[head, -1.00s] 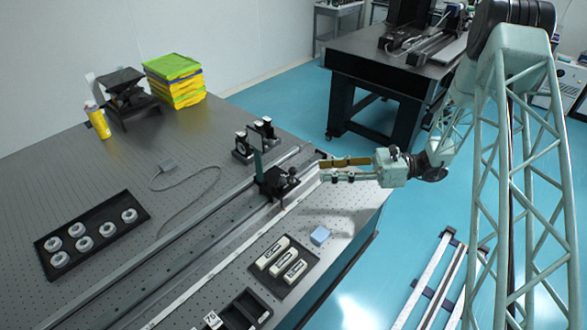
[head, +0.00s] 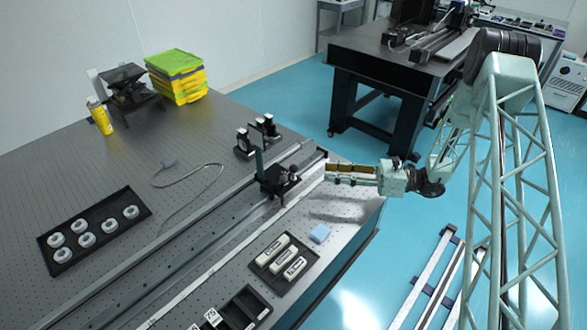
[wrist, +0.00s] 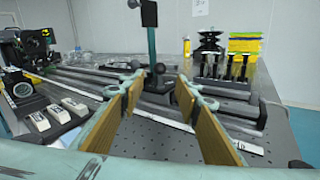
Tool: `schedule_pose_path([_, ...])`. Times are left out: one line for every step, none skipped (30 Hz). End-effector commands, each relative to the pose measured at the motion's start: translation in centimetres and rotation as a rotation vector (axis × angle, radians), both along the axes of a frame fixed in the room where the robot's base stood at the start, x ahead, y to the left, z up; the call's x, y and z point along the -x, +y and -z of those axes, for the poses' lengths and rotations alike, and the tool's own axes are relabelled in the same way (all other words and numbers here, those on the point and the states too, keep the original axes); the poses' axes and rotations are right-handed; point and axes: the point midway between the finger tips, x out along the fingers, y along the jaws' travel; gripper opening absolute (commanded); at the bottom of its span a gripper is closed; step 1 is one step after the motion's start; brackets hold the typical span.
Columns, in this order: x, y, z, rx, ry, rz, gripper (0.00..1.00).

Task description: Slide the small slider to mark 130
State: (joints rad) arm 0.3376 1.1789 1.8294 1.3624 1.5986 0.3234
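The small slider (head: 270,184) is a dark carriage on the long rail, with an upright green post and a dark round knob. In the wrist view its green post (wrist: 152,45) and knob (wrist: 158,68) appear ahead, in line with the gap between my fingers. My gripper (head: 326,172) is right of the slider in the head view and apart from it. In the wrist view my gripper (wrist: 160,80) is open, with tan pads and nothing between them. A pale scale strip (head: 225,248) runs along the rail; its marks are too small to read here.
A tray of round parts (head: 95,232) and a cable (head: 190,178) lie across the rail.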

Motion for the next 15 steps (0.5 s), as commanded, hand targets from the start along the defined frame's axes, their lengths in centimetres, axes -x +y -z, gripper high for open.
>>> schedule_pose_path([0.0, 0.1, 0.0, 0.0, 0.0, -0.001, 0.3])
schedule_pose_path([0.0, 0.2, 0.0, 0.0, 0.0, -0.001, 0.3])
schedule_pose_path([0.0, 0.3, 0.0, 0.0, 0.0, -0.001, 0.3])
schedule_pose_path([0.0, 0.4, 0.0, 0.0, 0.0, -0.001, 0.3])
schedule_pose_path([-0.1, 0.6, 0.0, 0.0, 0.0, -0.001, 0.3])
schedule_pose_path([-0.1, 0.8, 0.0, 0.0, 0.0, -0.001, 0.3])
schedule_pose_path([-0.1, 1.0, 0.0, 0.0, 0.0, -0.001, 0.3])
schedule_pose_path([-0.1, 1.2, 0.0, 0.0, 0.0, -0.002, 0.3])
schedule_pose_path([-0.1, 1.5, 0.0, 0.0, 0.0, -0.002, 0.3])
schedule_pose_path([-0.1, 1.7, 0.0, 0.0, 0.0, -0.002, 0.3])
schedule_pose_path([-0.2, 2.0, 0.0, 0.0, 0.0, -0.002, 0.3])
schedule_pose_path([-0.2, 2.4, 0.0, -0.001, 0.001, -0.002, 0.3])
schedule_pose_path([-0.3, 2.7, 0.0, 0.0, 0.0, -0.002, 0.3])
schedule_pose_path([-0.3, 3.0, 0.0, 0.0, 0.0, -0.002, 0.3])
schedule_pose_path([-0.4, 3.5, 0.0, 0.0, 0.0, -0.002, 0.3])
